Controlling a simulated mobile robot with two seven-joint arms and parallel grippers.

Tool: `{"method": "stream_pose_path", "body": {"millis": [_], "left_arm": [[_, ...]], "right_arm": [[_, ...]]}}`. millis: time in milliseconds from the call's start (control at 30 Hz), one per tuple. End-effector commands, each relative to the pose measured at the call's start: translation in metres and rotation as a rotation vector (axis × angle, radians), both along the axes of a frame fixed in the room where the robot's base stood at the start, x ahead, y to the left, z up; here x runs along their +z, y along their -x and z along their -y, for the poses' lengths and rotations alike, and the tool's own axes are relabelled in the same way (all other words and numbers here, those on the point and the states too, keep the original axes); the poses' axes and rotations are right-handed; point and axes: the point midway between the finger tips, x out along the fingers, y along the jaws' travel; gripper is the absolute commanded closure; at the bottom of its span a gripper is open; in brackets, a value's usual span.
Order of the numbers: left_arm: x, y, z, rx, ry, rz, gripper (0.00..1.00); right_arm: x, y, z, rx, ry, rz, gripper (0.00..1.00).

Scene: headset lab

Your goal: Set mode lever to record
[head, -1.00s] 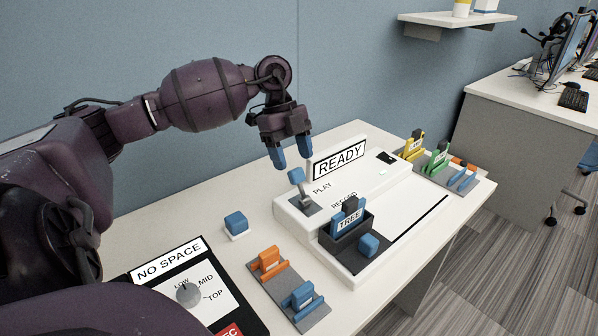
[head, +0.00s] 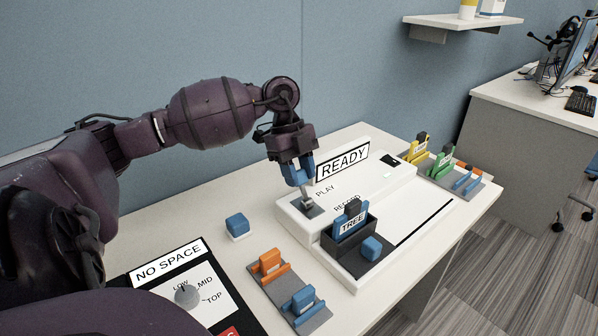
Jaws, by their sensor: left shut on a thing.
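The white console (head: 390,182) stands on the table with a "READY" sign (head: 343,162) at its back. The mode lever (head: 306,201) rises from a grey plate at the console's left end, beside the PLAY label (head: 326,191); the RECORD label (head: 347,203) is nearer the front. My left gripper (head: 298,176) points down and is shut on the lever's blue knob, which its blue fingertips mostly hide. The lever stands near the PLAY side. My right gripper is not in view.
A dark holder with a blue TREE card (head: 351,222) and a blue block (head: 371,248) sit just right of the lever.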

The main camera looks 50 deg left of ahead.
Motion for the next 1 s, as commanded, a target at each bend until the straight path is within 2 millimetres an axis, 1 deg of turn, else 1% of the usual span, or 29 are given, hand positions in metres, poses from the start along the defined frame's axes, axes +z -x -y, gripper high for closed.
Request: {"method": "stream_pose_path", "body": {"millis": [33, 67, 100, 300, 467, 667, 1000], "left_arm": [[0.000, 0.000, 0.000, 0.000, 0.000, 0.000, 0.93], [0.000, 0.000, 0.000, 0.000, 0.000, 0.000, 0.98], [0.000, 0.000, 0.000, 0.000, 0.000, 0.000, 1.00], [0.001, 0.000, 0.001, -0.001, -0.013, 0.001, 1.00], [0.003, 0.000, 0.004, -0.001, -0.067, 0.008, 1.00], [0.006, 0.001, 0.013, -0.003, -0.194, 0.021, 1.00], [0.006, 0.002, 0.031, -0.003, -0.441, 0.040, 1.00]], "right_arm": [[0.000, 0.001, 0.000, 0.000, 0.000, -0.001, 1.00], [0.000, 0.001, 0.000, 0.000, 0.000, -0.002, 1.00], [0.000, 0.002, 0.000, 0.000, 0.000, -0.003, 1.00], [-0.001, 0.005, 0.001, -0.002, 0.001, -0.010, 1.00], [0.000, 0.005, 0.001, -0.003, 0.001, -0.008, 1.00], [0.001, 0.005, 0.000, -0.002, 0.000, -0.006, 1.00], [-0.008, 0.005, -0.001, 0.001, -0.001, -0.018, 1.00]]}}
